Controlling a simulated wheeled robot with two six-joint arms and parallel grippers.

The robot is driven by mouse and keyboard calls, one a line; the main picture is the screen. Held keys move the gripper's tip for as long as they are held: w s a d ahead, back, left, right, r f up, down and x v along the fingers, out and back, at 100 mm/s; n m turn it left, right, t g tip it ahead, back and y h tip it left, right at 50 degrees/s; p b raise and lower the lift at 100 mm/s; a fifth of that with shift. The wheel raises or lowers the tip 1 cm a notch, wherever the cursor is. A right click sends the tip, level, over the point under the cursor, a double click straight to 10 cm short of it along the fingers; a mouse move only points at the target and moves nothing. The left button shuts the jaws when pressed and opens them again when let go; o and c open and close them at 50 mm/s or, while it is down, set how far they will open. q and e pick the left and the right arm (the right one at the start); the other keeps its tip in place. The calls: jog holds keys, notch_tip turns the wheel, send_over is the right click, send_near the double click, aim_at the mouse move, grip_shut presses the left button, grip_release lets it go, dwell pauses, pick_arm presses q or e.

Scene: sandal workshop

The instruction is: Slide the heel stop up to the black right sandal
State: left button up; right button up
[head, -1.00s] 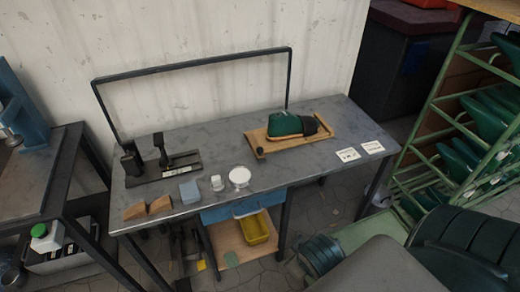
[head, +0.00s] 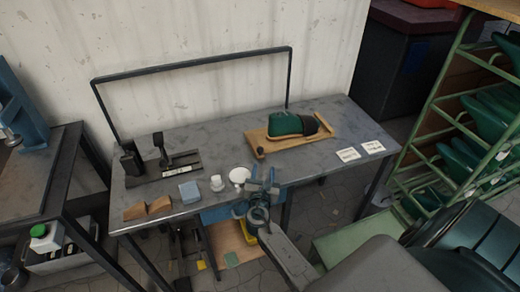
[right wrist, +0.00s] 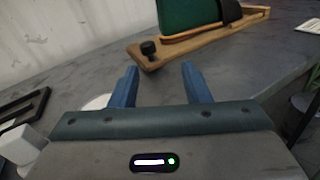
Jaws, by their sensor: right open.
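A wooden board (head: 262,138) lies on the grey workbench. On it stands a dark green foot form (head: 285,121) with a black band (head: 323,123) at its right end, which I take as the black sandal. A black knob (head: 260,153) stands at the board's near left end, apart from the green form; it looks like part of the heel stop. It also shows in the right wrist view (right wrist: 149,48). My right gripper (head: 264,172) is open and empty over the bench's front edge, short of the knob. Its two blue fingers (right wrist: 160,70) point towards the board. My left gripper is out of view.
A white round dish (head: 238,172) is close left of my right gripper. White cards (head: 348,154) lie right of the board. A black frame (head: 190,66) rises behind.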

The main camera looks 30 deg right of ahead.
aim_at(260, 151)
jog(key=shift+w+a+n+t, duration=0.25)
jog(key=shift+w+n, duration=0.15)
jog(key=shift+n, duration=0.15)
jog(key=shift+w+a+n+t, duration=0.15)
jog(key=shift+w+n+t, duration=0.1)
jog(key=shift+w+n, duration=0.25)
jog(key=shift+w+d, duration=0.2)
jog(key=p+x, duration=0.1)
jog(key=x, duration=0.9)
jog(key=shift+f, duration=0.15)
jog(key=shift+c, duration=0.4)
